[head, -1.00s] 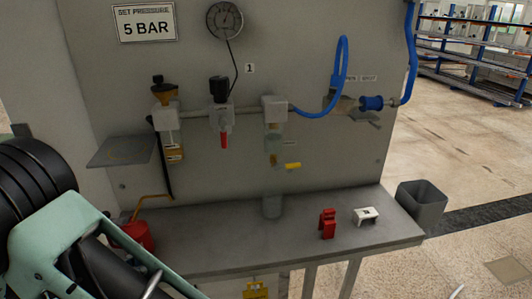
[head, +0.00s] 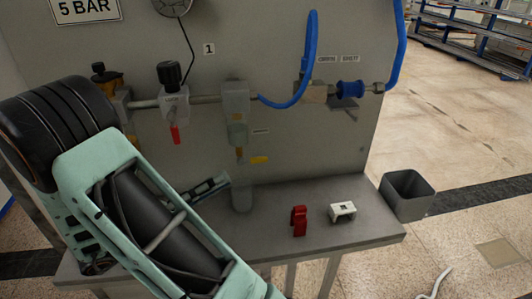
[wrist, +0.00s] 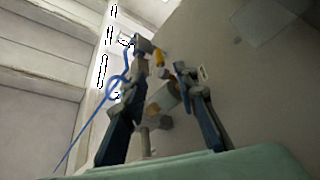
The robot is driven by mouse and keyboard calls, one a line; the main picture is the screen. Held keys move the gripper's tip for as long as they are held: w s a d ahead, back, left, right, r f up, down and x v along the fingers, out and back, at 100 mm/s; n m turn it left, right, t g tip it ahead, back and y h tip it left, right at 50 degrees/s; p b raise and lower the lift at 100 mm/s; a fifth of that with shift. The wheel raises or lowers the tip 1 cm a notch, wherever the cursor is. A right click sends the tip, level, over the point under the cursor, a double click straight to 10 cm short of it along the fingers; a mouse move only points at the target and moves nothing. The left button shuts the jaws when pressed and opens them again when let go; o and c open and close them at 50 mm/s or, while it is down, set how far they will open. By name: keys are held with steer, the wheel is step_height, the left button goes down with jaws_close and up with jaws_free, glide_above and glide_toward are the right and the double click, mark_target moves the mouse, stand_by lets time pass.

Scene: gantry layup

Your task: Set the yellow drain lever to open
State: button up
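A small yellow part, probably the lever, shows in the wrist view (wrist: 159,58), beyond the fingertips. My gripper (head: 224,182) is partly hidden by my arm in the head view, low and left of the lever, near the clear cup (head: 242,196). In the wrist view my gripper (wrist: 163,70) has its two fingers wide apart with nothing held. The fittings appear beyond and between them. The lever is not touched, as far as I can see.
A red-handled valve (head: 174,133) with a black knob hangs left of the filter. A blue hose (head: 309,60) loops on the right. A red clamp-like part (head: 299,221) and a white part (head: 343,212) lie on the bench (head: 365,232). A grey bin (head: 407,195) stands right.

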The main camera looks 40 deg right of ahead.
mark_target(259, 159)
steer(key=x, duration=1)
steer(key=shift+s+d+r+p, duration=0.1)
steer(key=shift+d+p, duration=0.25)
